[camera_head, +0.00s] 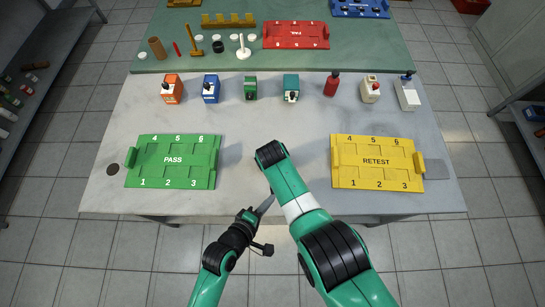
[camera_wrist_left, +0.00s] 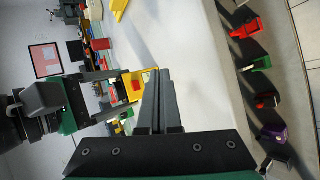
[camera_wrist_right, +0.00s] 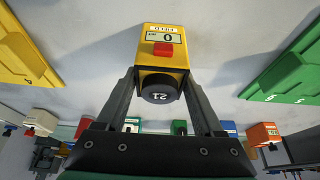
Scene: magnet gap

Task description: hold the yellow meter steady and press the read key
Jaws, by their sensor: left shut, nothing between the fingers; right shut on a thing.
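The yellow meter (camera_wrist_right: 178,62) stands between my right gripper's fingers (camera_wrist_right: 160,100) in the right wrist view. It has a display reading 0, a red read key (camera_wrist_right: 163,49) and a black round part marked 21. My right gripper is shut on the meter. In the head view my right gripper (camera_head: 268,153) hides the meter. The meter also shows in the left wrist view (camera_wrist_left: 128,82), partly behind my left fingers. My left gripper (camera_head: 265,206) is shut and empty near the table's front edge, apart from the meter. Its closed fingers show in the left wrist view (camera_wrist_left: 160,95).
A green PASS tray (camera_head: 174,172) lies left and a yellow RETEST tray (camera_head: 376,174) lies right. A red FAIL tray (camera_head: 297,42) lies at the back.

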